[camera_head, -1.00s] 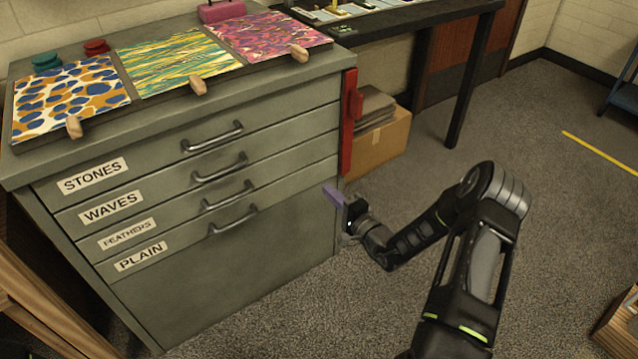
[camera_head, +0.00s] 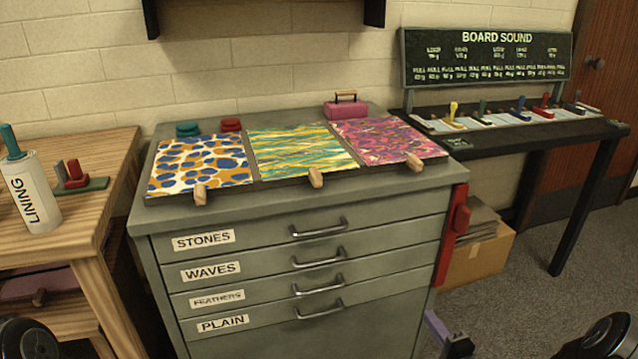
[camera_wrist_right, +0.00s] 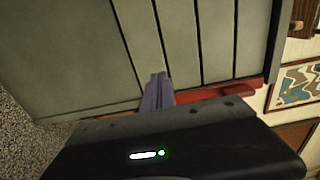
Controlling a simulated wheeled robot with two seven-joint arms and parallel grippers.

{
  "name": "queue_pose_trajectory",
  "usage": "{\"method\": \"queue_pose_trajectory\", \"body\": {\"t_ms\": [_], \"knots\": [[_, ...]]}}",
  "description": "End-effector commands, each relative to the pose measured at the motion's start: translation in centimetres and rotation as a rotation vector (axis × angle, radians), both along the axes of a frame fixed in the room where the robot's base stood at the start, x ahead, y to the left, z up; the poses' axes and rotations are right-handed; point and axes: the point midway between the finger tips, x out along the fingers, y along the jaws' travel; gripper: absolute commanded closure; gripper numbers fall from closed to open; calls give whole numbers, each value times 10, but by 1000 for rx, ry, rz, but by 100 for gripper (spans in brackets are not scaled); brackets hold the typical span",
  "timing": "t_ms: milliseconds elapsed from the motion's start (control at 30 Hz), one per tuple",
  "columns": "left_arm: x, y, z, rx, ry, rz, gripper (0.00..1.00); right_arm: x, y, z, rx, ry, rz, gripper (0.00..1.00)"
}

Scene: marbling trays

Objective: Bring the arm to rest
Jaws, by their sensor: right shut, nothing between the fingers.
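My right gripper (camera_head: 434,325), with purple fingers, is low by the right front edge of the grey drawer cabinet (camera_head: 380,302). It is shut and empty. In the right wrist view its fingers (camera_wrist_right: 157,92) show close together in front of the cabinet's drawer fronts (camera_wrist_right: 130,40); I cannot tell whether they touch. Part of my right arm (camera_head: 606,337) shows at the lower right of the head view. My left gripper is not in view; only a dark part of my body shows at the lower left corner.
The labelled drawers look shut. A red bar (camera_head: 451,235) runs down the cabinet's right edge. Three patterned sheets lie on top. A wooden table (camera_head: 95,200) stands left, a dark table (camera_head: 560,130) right. A cardboard box (camera_head: 485,262) sits on the floor, with free carpet beyond.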

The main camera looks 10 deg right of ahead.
Motion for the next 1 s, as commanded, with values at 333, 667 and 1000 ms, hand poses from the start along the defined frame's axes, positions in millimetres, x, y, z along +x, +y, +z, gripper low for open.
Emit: {"method": "queue_pose_trajectory", "body": {"t_ms": [333,667,1000], "knots": [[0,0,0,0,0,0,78,-24,63,-61,313,313,194,100],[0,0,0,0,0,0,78,-199,218,-175,296,1168,611,100],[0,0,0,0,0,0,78,-256,246,-205,-475,1272,797,100]]}}
